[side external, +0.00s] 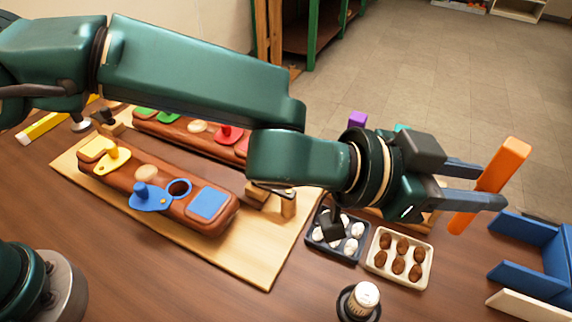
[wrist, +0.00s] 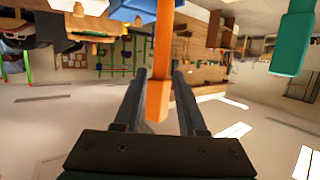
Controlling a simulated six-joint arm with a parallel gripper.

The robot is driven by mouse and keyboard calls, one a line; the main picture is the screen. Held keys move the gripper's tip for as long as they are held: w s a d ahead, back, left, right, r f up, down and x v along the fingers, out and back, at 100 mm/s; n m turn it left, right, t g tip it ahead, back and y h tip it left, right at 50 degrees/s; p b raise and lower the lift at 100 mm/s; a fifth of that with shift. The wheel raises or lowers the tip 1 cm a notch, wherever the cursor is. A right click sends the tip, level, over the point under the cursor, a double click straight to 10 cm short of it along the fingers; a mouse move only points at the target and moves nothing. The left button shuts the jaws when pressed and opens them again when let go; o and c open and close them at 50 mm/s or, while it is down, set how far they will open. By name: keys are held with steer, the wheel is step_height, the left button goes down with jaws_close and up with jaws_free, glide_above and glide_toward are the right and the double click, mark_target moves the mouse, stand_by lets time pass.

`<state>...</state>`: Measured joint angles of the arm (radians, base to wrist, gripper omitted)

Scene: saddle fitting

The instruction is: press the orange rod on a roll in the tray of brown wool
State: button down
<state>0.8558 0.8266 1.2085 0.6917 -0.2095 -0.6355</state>
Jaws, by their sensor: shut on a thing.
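The orange rod (side external: 503,163) is held tilted in the air by my gripper (side external: 480,187), whose two fingers are shut on it. In the wrist view the rod (wrist: 160,75) stands between the fingers of my gripper (wrist: 160,78). The tray of brown wool (side external: 386,280) is pale, with several dark brown rolls (side external: 398,267) in it. It lies on the table, to the left of the rod and lower in the picture. The rod is apart from the rolls.
A dark tray with white rolls (side external: 352,246) lies left of the pale one. Blue open-sided walls (side external: 530,240) stand at the right. A white-topped cylinder (side external: 364,298) is at the front. Brown saddle-like blocks with coloured pieces (side external: 150,185) lie on a board at the left.

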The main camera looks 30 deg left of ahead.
step_height(320, 180, down, 6)
steer(key=a+m+g, duration=0.1)
steer(key=a, duration=0.1)
steer(key=shift+f+h, duration=0.15)
steer(key=shift+h, duration=0.15)
stand_by(0.4)
steer(key=shift+f, duration=1.35)
stand_by(2.0)
step_height(320, 180, up, 8)
steer(key=shift+f, duration=0.25)
stand_by(0.8)
steer(key=shift+d, duration=0.1)
stand_by(0.4)
